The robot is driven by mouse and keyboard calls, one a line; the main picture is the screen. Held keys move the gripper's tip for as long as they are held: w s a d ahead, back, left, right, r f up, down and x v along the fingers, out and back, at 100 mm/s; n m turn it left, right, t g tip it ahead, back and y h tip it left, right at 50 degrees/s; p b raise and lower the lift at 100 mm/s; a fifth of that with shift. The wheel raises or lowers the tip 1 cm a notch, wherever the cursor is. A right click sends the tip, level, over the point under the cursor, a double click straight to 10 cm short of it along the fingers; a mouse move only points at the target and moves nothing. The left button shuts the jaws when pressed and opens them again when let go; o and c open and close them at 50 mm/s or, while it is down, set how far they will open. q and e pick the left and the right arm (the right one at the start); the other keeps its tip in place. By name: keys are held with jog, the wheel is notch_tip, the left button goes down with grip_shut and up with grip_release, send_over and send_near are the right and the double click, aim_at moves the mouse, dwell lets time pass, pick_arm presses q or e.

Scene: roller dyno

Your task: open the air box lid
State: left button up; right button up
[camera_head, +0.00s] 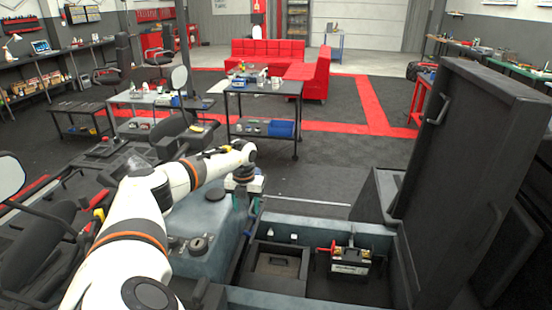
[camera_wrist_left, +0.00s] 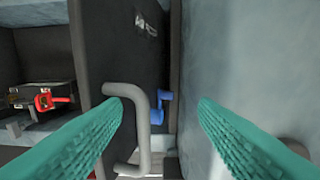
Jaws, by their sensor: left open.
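My left gripper (camera_head: 247,203) is above the bay's left edge, beside this box. In the left wrist view its teal fingers are open and empty. A grey bar handle (camera_wrist_left: 142,130) on a dark panel (camera_wrist_left: 125,55) shows between them, nearer the left finger. A blue lever (camera_wrist_left: 160,107) shows just behind the handle. I cannot tell whether any finger touches the handle. My right gripper is out of view.
A battery (camera_head: 350,262) with a red terminal clamp sits right of the box. A large dark cover (camera_head: 478,165) stands raised at the right. A grey-blue tank (camera_head: 205,225) lies beneath my left arm. Wheeled carts (camera_head: 265,90) stand beyond, with open floor around.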

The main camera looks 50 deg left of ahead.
pick_arm(q)
notch_tip(320, 180, up, 5)
jog(key=p, duration=0.3)
jog(key=shift+r+p, duration=0.2)
jog(key=shift+p, duration=0.15)
jog(key=shift+d, duration=0.1)
